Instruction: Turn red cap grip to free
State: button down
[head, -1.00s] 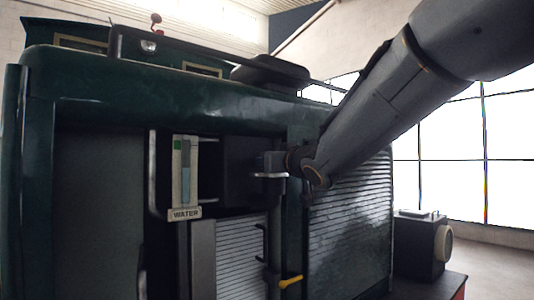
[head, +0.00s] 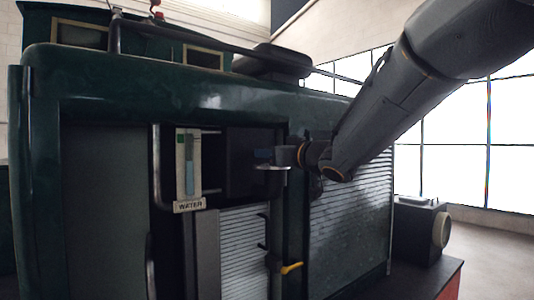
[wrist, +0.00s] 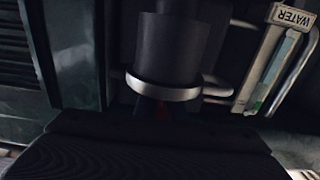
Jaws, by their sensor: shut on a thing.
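The red cap grip shows only as a small dark red patch (wrist: 163,112) in the wrist view, below a silver ring (wrist: 162,88) on a black cylinder (wrist: 170,45). Most of the grip is hidden in shadow and by my gripper. My gripper (head: 270,157) is at the end of my arm, by the cab opening in the head view, beside a thin silver rim. It is shut on the red cap grip. The fingertips are too dark to make out, and which way the grip is turned cannot be told.
A water gauge with a WATER plate (head: 189,206) is left of my gripper; it also shows in the wrist view (wrist: 292,17). A yellow-handled lever (head: 291,268) sits below. A green post (head: 294,215) and slatted panel (head: 345,220) stand close on the right.

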jog(key=shift+s+f+y, duration=0.1)
jog(key=shift+f+y, duration=0.1)
jog(key=shift+y, duration=0.1)
dwell(0.4)
jog(key=c, duration=1.8)
grip_release()
jog(key=shift+d+r, duration=0.1)
jog(key=shift+d, duration=0.1)
jog(key=shift+a, duration=0.15)
jog(key=shift+s, duration=0.1)
jog(key=shift+b+v, duration=1.15)
jog(key=shift+v, duration=2.75)
jog(key=shift+r, duration=0.15)
